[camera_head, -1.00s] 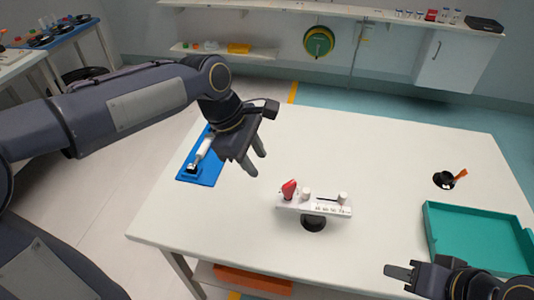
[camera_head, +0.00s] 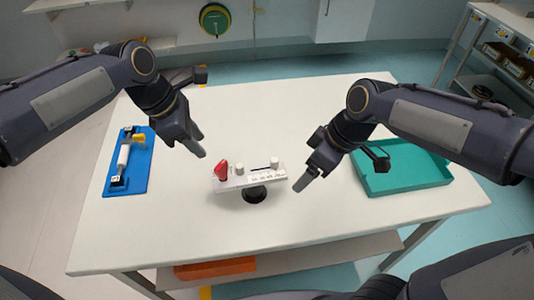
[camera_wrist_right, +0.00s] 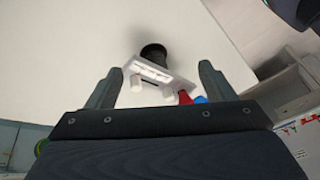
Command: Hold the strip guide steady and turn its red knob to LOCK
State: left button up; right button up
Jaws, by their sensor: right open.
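The strip guide (camera_head: 265,181) is a white bar with printed marks and pale knobs, standing on a dark round base (camera_head: 255,195) mid-table. Its red knob (camera_head: 222,171) is at the left end. The lettering is too small to read. My left gripper (camera_head: 187,148) is open and empty, above and left of the red knob, apart from it. My right gripper (camera_head: 308,178) is just right of the guide's right end. In the right wrist view my right gripper (camera_wrist_right: 157,72) is open, with the guide (camera_wrist_right: 150,70) beyond and between its fingers, and the red knob (camera_wrist_right: 184,97) partly hidden.
A blue board (camera_head: 112,183) with a white roller lies at the table's left. A teal tray (camera_head: 385,188) lies at the right, partly behind my right arm. The white table (camera_head: 250,105) is clear around the guide. An orange box (camera_head: 215,268) is on the lower shelf.

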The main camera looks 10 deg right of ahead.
aim_at(267, 172)
jog(key=w+a+f+n+h, duration=0.1)
jog(key=w+a+n, duration=0.1)
jog(key=w+n, duration=0.1)
jog(key=w+a+f+n+g+h, duration=0.1)
jog(key=w+a+f+n, duration=0.1)
jog(key=w+a+n, duration=0.1)
jog(key=w+a+f+n+h, duration=0.1)
jog(key=w+a+n+h, duration=0.1)
jog(key=w+n, duration=0.1)
jog(key=shift+w+a+f, duration=0.15)
jog(key=shift+a+f, duration=0.1)
jog(key=shift+a, duration=0.05)
jog(key=shift+f, duration=3.85)
